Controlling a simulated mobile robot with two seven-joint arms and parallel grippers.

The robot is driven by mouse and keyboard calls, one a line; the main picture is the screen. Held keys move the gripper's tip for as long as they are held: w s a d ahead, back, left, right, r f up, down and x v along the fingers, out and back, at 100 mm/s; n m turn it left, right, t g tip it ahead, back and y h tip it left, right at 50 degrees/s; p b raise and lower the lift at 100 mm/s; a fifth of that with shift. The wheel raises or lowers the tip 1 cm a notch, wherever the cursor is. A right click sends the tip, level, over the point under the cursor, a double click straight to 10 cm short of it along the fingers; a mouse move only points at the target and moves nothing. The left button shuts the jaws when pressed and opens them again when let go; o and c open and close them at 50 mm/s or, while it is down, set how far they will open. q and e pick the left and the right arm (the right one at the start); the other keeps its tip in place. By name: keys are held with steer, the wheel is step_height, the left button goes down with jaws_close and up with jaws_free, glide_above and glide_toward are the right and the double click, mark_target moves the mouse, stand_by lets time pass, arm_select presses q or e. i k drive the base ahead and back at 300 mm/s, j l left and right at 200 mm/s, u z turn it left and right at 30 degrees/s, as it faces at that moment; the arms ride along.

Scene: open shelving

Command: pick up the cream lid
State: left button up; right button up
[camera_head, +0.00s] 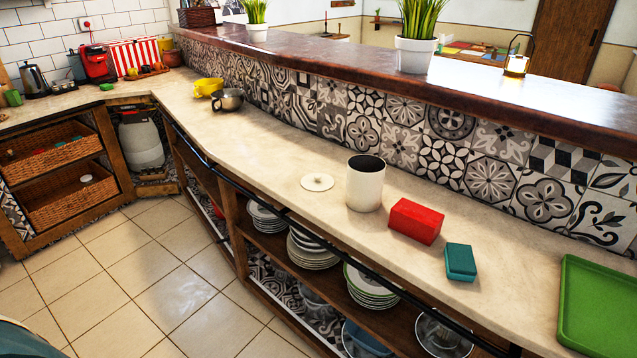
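The cream lid (317,182) is a small round disc with a knob on top. It lies flat on the pale counter (270,150), near its front edge. Just right of it stands an open cream canister (365,184), upright, with a dark inside. The lid and canister are apart. Neither of my grippers shows in the head view.
Right of the canister are a red block (416,221), a teal block (460,262) and a green tray (600,310). A metal pot (228,100) and yellow cup (207,87) stand farther left. A dark rail (290,222) runs along the counter front, above plate shelves. The counter left of the lid is clear.

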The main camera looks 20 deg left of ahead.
mark_target(316, 182)
steer(key=z, duration=0.5)
steer(key=j+z, duration=0.4)
steer(key=j, duration=0.15)
steer(key=j+z, duration=0.45)
steer(key=j, duration=0.4)
steer(key=k+j+z, duration=0.15)
steer(key=j, duration=0.6)
steer(key=k+z, duration=0.05)
